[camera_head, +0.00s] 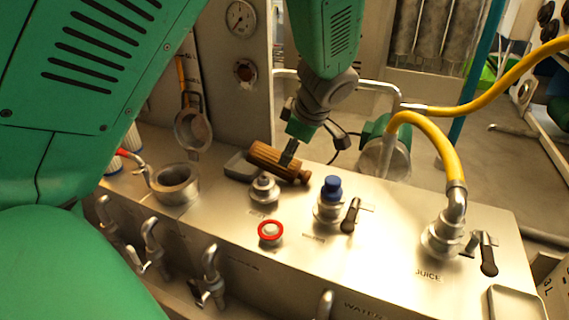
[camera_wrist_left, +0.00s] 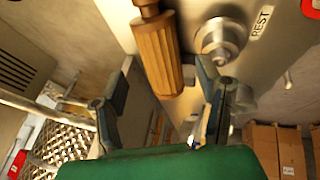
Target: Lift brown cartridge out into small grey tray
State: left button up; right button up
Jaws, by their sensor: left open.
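The brown cartridge (camera_head: 278,163) is a ribbed cylinder with a narrower knob at its right end. It lies slanted at the back of the steel panel, and its left end overlaps the view of a small grey tray (camera_head: 238,168). I cannot tell what supports it. My left gripper (camera_head: 291,150) is at the cartridge from above. In the left wrist view, the cartridge (camera_wrist_left: 158,50) reaches down between the spread fingers of the left gripper (camera_wrist_left: 163,85), with a gap visible on the right. My right gripper is not in view.
A silver fitting (camera_head: 264,190) stands just in front of the cartridge. A red-ringed button (camera_head: 270,232), a blue-capped fitting (camera_head: 331,192) and a yellow hose (camera_head: 438,138) are to the right. A steel cup (camera_head: 176,182) stands at left.

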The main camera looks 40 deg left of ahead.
aim_at(278, 155)
pick_arm(q)
jog(key=x, duration=0.3)
jog(key=shift+w+a+f, duration=0.1)
jog(key=shift+a+f, duration=0.1)
jog(key=shift+a, duration=0.15)
jog(key=a+f, duration=0.2)
jog(key=a, duration=0.1)
jog(key=shift+a+f, duration=0.2)
jog(key=shift+d+x, duration=0.25)
jog(key=shift+x, duration=0.9)
jog(key=shift+w+d+f, duration=0.2)
jog(key=shift+d+f, duration=0.05)
jog(key=shift+f, duration=0.1)
jog(key=shift+d, duration=0.25)
jog(key=shift+d+r, duration=0.15)
jog(key=shift+d, duration=0.2)
jog(key=shift+a, duration=0.45)
jog(key=c, duration=1.2)
jog(key=shift+s+a+f, duration=0.15)
jog(key=shift+a+f, duration=0.15)
jog(key=shift+a, duration=0.05)
jog(key=shift+c, duration=0.4)
jog(key=shift+s+d, duration=0.1)
jog(key=shift+d, duration=0.1)
grip_shut()
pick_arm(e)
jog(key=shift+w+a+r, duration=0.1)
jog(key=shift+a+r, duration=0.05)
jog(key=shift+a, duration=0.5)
